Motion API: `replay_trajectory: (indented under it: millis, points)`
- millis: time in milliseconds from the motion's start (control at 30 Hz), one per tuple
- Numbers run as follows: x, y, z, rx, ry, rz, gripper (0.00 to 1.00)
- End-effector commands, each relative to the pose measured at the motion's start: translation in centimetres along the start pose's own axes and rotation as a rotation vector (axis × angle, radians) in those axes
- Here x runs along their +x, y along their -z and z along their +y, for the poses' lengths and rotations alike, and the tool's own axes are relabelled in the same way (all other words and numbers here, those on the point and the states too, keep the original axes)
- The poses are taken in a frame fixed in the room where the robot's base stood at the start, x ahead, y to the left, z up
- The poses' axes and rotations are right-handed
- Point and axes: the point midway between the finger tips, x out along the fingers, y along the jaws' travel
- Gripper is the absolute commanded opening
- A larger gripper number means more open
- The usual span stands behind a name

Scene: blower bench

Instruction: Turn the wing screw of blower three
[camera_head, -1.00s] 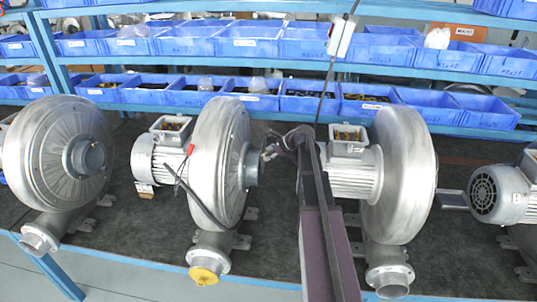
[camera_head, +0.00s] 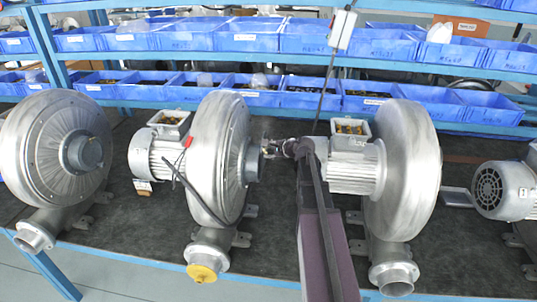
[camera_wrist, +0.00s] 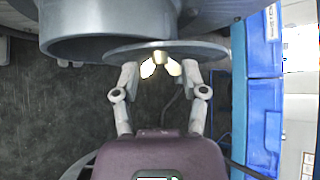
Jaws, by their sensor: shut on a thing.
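The wing screw (camera_wrist: 160,59), with two pale yellow wings, sits on the rim of a round grey disc (camera_wrist: 190,50) in the wrist view. My gripper (camera_wrist: 160,72) is shut on the wing screw, one finger on each side of its wings. In the head view my gripper (camera_head: 270,149) is at the inlet side of the second blower from the left (camera_head: 217,150). The screw is too small to make out clearly there. I see no number on this blower.
Other blowers stand at the left (camera_head: 55,150) and right (camera_head: 408,170), with a motor (camera_head: 500,190) at the far right. Blue bins (camera_head: 250,40) fill the shelves behind. A dark cable hangs near my arm.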

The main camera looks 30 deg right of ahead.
Motion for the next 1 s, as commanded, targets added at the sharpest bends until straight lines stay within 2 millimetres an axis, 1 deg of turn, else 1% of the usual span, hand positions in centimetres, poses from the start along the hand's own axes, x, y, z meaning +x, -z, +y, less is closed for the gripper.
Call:
replay_trajectory:
  millis: [33, 100, 600, 1000]
  points:
    - [0.18, 0.23, 0.65, -0.029, 0.031, 0.002, 0.08]
    - [0.19, 0.25, 0.72, -0.073, 0.074, 0.002, 0.08]
    - [0.32, 0.46, 1.07, -0.33, 0.331, 0.003, 0.08]
    - [0.32, 0.49, 1.03, -0.47, 0.469, 0.004, 0.08]
